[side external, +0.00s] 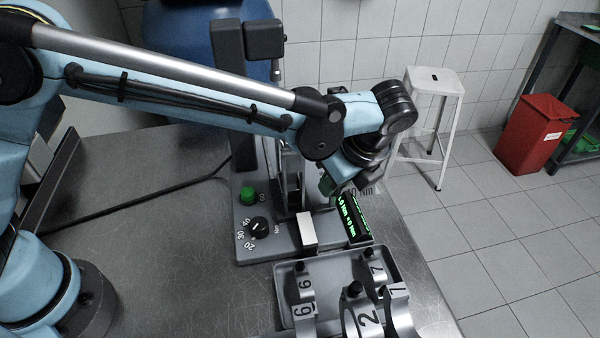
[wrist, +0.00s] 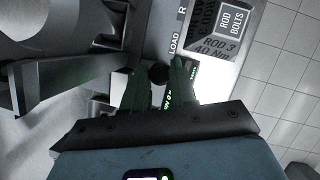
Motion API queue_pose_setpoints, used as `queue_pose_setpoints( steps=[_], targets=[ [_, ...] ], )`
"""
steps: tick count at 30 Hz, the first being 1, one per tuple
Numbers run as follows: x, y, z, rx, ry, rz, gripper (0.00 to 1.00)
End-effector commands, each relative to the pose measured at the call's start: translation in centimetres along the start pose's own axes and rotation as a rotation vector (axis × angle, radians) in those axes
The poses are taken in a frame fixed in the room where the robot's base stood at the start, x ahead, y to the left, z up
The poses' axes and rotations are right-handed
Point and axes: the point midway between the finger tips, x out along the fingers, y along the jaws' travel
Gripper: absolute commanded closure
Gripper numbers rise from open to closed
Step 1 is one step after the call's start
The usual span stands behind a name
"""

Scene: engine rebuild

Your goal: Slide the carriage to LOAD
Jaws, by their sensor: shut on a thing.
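My gripper (wrist: 156,82) is shut on a dark round knob (wrist: 158,74), which shows between its two green fingers in the wrist view. I take the knob to be the carriage's handle; the carriage body is mostly hidden by the fingers. The printed word LOAD (wrist: 174,44) is on the grey plate just beyond the knob, with a letter R further along. In the side external view my gripper (side external: 328,186) is low over the grey machine (side external: 248,215), behind its lit display (side external: 353,220). The knob cannot be made out there.
The machine has a green button (side external: 248,195) and a black dial (side external: 258,228). A tray (side external: 284,272) of numbered metal parts stands in front of it. A plate labelled ROD BOLTS (wrist: 232,24) lies beyond the LOAD mark. The bench left of the machine is mostly clear, with a cable across it.

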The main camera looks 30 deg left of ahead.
Motion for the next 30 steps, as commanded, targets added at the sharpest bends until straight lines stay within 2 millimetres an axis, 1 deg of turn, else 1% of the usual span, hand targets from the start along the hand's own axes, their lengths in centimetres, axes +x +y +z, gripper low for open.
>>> queue_pose_setpoints(
  steps=[1,2,3,7,16,20,23,30],
  targets=[
    [-0.3,0.3,-0.6,0.013,0.009,0.007,1.00],
    [-0.3,0.3,-0.6,0.013,0.009,0.007,1.00],
    [-0.3,0.3,-0.6,0.013,0.010,0.008,0.69],
    [-0.3,0.3,-0.5,0.011,0.008,0.006,0.49],
    [-0.2,0.2,-0.4,0.008,0.006,0.004,0.49],
    [-1.1,0.1,-0.4,0.009,0.006,0.003,0.49],
    [-2.5,0.2,-0.4,0.010,0.006,0.003,0.49],
    [-7.2,0.2,-0.4,0.011,0.006,0.004,0.49]
  ],
)
